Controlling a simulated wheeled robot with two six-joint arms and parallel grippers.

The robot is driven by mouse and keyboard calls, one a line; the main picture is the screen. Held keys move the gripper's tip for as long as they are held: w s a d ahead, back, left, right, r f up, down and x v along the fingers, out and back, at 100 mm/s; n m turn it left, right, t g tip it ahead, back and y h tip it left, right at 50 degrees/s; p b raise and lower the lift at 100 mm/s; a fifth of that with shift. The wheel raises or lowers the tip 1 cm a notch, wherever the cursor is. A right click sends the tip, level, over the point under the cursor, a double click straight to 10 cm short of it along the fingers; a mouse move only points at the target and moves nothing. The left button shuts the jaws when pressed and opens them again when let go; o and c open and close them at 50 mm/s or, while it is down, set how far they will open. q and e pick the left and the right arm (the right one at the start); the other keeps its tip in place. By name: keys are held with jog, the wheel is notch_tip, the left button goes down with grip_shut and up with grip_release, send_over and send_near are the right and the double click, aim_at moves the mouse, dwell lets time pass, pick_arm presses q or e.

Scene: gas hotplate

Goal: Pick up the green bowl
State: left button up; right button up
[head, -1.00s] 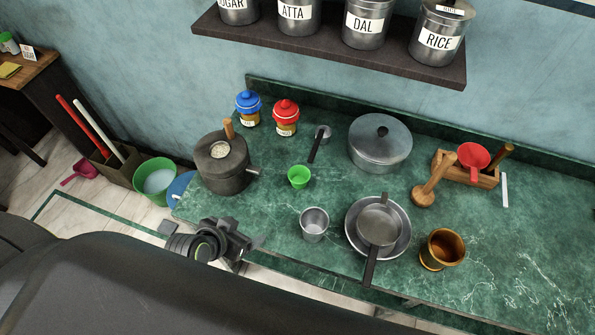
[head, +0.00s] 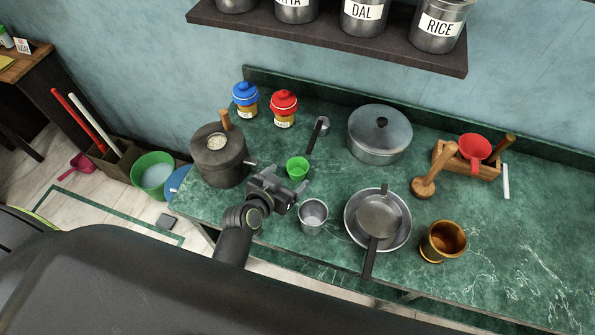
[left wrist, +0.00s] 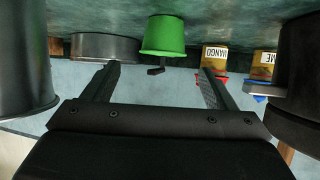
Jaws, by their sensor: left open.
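The small green bowl (head: 297,168) stands upright on the green marble counter, between the dark stone grinder and the lidded steel pot. My left gripper (head: 285,180) is open and empty, just in front of the bowl on the near side, its fingers pointing toward it. In the left wrist view, which appears upside down, the green bowl (left wrist: 163,35) shows between and beyond the two spread fingers (left wrist: 158,82), with a visible space to it. My right gripper is not in view.
A steel cup (head: 313,214) stands close to the right of my left gripper. The stone grinder (head: 219,160) stands to its left. A black-handled ladle (head: 315,136) lies behind the bowl, with blue-lidded (head: 245,98) and red-lidded (head: 284,107) jars further back.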

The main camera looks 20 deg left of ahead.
aim_at(296, 167)
pick_arm(q)
jog(key=x, duration=0.2)
jog(key=shift+w+f+b, duration=0.2)
jog(key=shift+w+b, duration=0.1)
jog(key=shift+b, duration=0.05)
jog(key=b+x, duration=0.3)
jog(key=x, duration=0.2)
jog(key=shift+a+f, duration=0.15)
jog(key=shift+f, duration=0.1)
jog(key=shift+r, duration=0.15)
jog(key=shift+c, duration=0.6)
jog(key=c, duration=0.9)
jog(key=shift+r, duration=0.1)
